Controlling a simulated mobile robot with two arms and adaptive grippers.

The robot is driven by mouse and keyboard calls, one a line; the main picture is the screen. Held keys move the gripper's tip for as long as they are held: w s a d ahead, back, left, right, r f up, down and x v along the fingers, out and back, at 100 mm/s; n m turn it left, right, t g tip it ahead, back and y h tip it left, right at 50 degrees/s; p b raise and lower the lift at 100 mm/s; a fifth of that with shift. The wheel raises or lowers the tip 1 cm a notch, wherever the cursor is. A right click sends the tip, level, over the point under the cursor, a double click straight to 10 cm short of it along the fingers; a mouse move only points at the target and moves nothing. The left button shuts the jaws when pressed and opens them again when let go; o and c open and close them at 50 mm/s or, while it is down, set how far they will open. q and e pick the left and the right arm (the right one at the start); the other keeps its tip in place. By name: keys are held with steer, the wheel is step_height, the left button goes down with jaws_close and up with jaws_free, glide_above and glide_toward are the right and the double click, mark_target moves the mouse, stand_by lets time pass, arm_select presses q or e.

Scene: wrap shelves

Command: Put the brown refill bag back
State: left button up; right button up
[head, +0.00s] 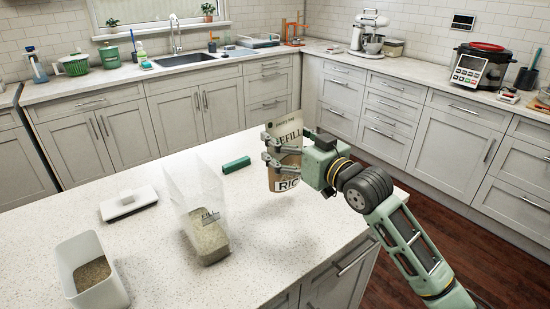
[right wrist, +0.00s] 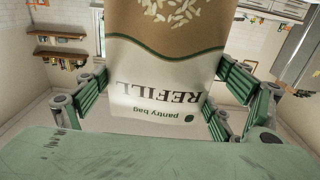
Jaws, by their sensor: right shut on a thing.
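The brown and white refill bag (head: 285,152), marked "REFILL" and "RIC", is held upright over the island counter, near its right edge. My right gripper (head: 284,153) is shut on it from the right side. In the right wrist view the bag (right wrist: 165,70) sits between the fingers (right wrist: 165,95), and its lettering appears upside down. Whether the bag's bottom touches the counter cannot be told. My left gripper is in neither view.
On the island counter (head: 130,255) stand a tall clear container (head: 192,200) partly filled with grain, an open white bin (head: 92,272), a white lid (head: 128,203) and a green block (head: 236,165). Free counter lies front right of the clear container. Wall counters hold a sink, mixer and cooker (head: 480,66).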

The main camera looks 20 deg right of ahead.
steer(key=f, duration=0.1)
steer(key=w+a+f, duration=0.1)
steer(key=f, duration=0.1)
steer(key=a+f, duration=0.1)
steer(key=f, duration=0.1)
steer(key=shift+w+a+f+p, duration=0.15)
steer(key=shift+w+a+p, duration=0.1)
steer(key=shift+w+p, duration=0.05)
steer(key=shift+f, duration=0.4)
steer(key=o, duration=1.8)
steer(key=shift+c, duration=0.2)
arm_select(q)
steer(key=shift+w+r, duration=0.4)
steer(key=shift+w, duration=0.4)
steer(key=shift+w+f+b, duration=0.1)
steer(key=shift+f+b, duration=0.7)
steer(key=shift+b, duration=0.05)
arm_select(e)
steer(key=v, duration=1.2)
